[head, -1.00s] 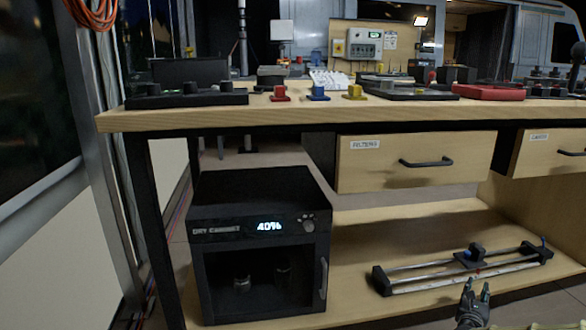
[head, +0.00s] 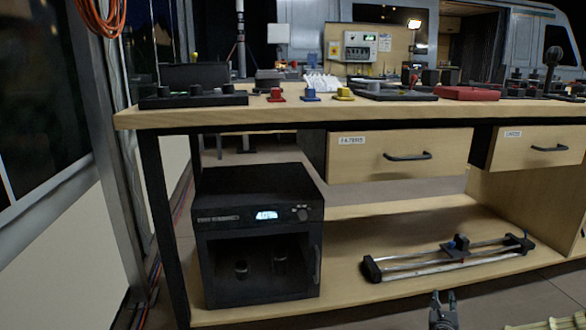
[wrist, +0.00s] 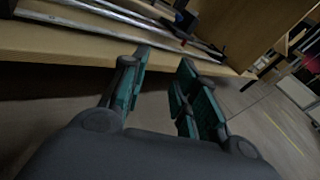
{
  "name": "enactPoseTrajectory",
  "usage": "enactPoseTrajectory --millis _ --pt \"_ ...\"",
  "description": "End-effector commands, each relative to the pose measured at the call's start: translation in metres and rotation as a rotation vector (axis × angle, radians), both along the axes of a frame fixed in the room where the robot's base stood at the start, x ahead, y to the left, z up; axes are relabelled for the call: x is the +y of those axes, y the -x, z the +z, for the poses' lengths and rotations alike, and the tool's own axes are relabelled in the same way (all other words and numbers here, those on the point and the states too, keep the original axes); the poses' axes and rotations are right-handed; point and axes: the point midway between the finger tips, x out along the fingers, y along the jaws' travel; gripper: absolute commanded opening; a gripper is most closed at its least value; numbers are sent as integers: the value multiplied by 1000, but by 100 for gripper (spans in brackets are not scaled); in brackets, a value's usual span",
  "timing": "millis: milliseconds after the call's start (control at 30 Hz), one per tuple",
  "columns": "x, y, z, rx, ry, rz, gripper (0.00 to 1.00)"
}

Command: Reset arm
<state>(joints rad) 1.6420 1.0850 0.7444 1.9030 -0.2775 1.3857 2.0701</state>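My gripper (head: 442,297) shows at the bottom of the head view, in front of the lower shelf and below the rail slider. In the wrist view my gripper (wrist: 160,85) has its two teal-padded fingers apart, with nothing between them. Beyond the fingertips are the front edge of the wooden shelf (wrist: 60,52) and the metal rails of the slider (wrist: 130,18). The gripper appears apart from both.
A wooden workbench (head: 300,117) holds coloured knobs and control panels. Under it are a black dry cabinet (head: 262,255), a FILTERS drawer (head: 385,156), a CARDS drawer (head: 535,150) and the rail slider (head: 450,257) on the lower shelf (head: 345,285).

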Motion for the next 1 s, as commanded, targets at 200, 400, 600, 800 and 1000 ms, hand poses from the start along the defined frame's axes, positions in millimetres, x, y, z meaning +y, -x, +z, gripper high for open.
enactPoseTrajectory --millis 200,400,600,800,1000 --pt "72 5 -23 166 117 160 30" --pt "162 30 -55 381 315 401 30" --pt "240 75 -85 568 544 668 30" --pt "299 134 -109 717 792 944 30" --pt "337 202 -126 828 1054 1231 30"
